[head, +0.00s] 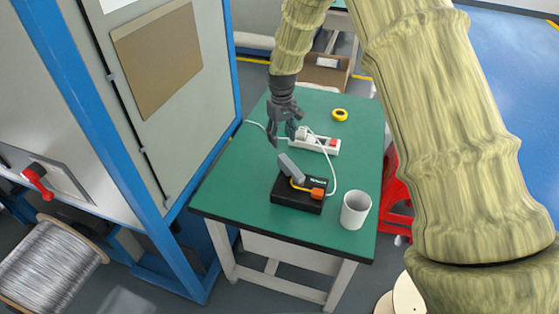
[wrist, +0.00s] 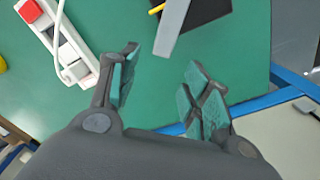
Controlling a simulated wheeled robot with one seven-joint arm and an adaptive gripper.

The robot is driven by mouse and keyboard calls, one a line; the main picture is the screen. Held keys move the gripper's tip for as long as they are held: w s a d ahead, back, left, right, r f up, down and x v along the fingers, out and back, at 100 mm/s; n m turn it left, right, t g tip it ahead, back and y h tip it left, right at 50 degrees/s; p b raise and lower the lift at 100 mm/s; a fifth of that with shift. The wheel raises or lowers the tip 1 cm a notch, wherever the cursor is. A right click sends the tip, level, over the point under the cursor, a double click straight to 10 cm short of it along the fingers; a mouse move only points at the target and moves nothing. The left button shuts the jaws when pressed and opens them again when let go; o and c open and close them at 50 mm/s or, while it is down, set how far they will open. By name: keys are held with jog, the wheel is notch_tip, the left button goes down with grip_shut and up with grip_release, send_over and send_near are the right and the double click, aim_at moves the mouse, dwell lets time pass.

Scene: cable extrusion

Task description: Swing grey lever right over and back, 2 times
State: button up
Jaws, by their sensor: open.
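The grey lever (head: 291,167) rises from a black box (head: 297,204) on the green table and leans up and to the left in the head view. In the wrist view the grey lever (wrist: 172,25) comes in from the top, with its free end just beyond and between the fingertips. A corner of the black box (wrist: 205,12) shows there too. My gripper (head: 283,136) is open and empty above the table, up and to the left of the lever. Its teal-padded fingers (wrist: 162,78) stand apart in the wrist view. I see no contact with the lever.
A white power strip (head: 315,142) with a white cable lies behind the box on the table (head: 226,192). A white cup (head: 355,210) stands at the front right. A yellow tape roll (head: 340,115) lies farther back. A blue-framed cabinet (head: 170,75) borders the table's left.

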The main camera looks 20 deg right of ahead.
aim_at(281, 158)
jog(key=shift+s+f, duration=0.1)
jog(key=shift+s, duration=0.05)
jog(key=shift+a+f+p, duration=0.15)
jog(key=shift+f+p, duration=0.15)
notch_tip(281, 158, down, 10)
jog(key=p, duration=0.2)
jog(key=shift+r+p, duration=0.15)
jog(key=shift+p, duration=0.25)
jog(key=shift+c, duration=0.2)
grip_shut()
